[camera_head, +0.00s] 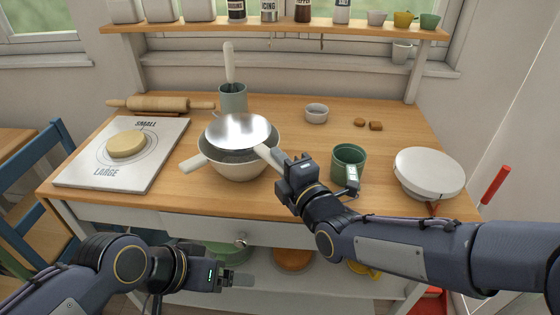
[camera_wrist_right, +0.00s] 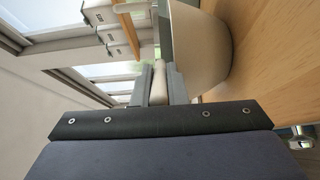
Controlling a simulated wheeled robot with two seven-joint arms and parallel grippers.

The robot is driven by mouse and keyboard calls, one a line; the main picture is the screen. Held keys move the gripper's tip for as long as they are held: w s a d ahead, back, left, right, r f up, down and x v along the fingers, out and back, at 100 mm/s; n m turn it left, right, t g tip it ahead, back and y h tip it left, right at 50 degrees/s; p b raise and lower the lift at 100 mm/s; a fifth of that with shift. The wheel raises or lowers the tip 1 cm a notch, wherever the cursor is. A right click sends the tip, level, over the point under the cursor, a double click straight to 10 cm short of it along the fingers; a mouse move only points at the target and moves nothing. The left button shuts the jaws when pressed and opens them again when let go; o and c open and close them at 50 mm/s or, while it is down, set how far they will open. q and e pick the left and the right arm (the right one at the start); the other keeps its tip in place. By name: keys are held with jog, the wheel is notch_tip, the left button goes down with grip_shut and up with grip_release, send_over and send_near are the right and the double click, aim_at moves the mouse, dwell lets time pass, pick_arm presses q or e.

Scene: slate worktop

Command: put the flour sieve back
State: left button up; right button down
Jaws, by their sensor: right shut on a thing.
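The flour sieve (camera_head: 238,131) is a shiny metal round with a pale handle, over the cream bowl (camera_head: 245,171) at the middle of the worktop. My right gripper (camera_head: 272,158) is shut on the sieve's handle, at the bowl's right side. In the right wrist view the pale handle (camera_wrist_right: 158,68) lies between the fingers, and the cream bowl (camera_wrist_right: 197,48) is close beside them. I cannot tell whether the sieve touches the bowl's rim. My left gripper (camera_head: 238,280) is in front of the worktop, low, away from the sieve; its jaw opening is unclear.
A pale handle (camera_head: 193,163) sticks out left of the bowl. A utensil crock (camera_head: 233,98) stands behind it, a green mug (camera_head: 347,163) and white round container (camera_head: 428,174) to the right. A board (camera_head: 169,165) with dough lies left. A shelf (camera_head: 280,31) runs along the back.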

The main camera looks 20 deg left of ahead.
jog(key=shift+f+b, duration=0.4)
jog(key=shift+b, duration=0.15)
jog(key=c, duration=1.5)
grip_release()
jog(key=shift+o, duration=0.2)
notch_tip(320, 180, up, 2)
jog(key=p, duration=0.2)
jog(key=shift+p, duration=0.4)
jog(key=shift+s+d+f+b, duration=0.45)
jog(key=shift+s+d+b, duration=0.25)
jog(key=shift+d, duration=0.05)
jog(key=v, duration=1)
jog(key=shift+b, duration=0.45)
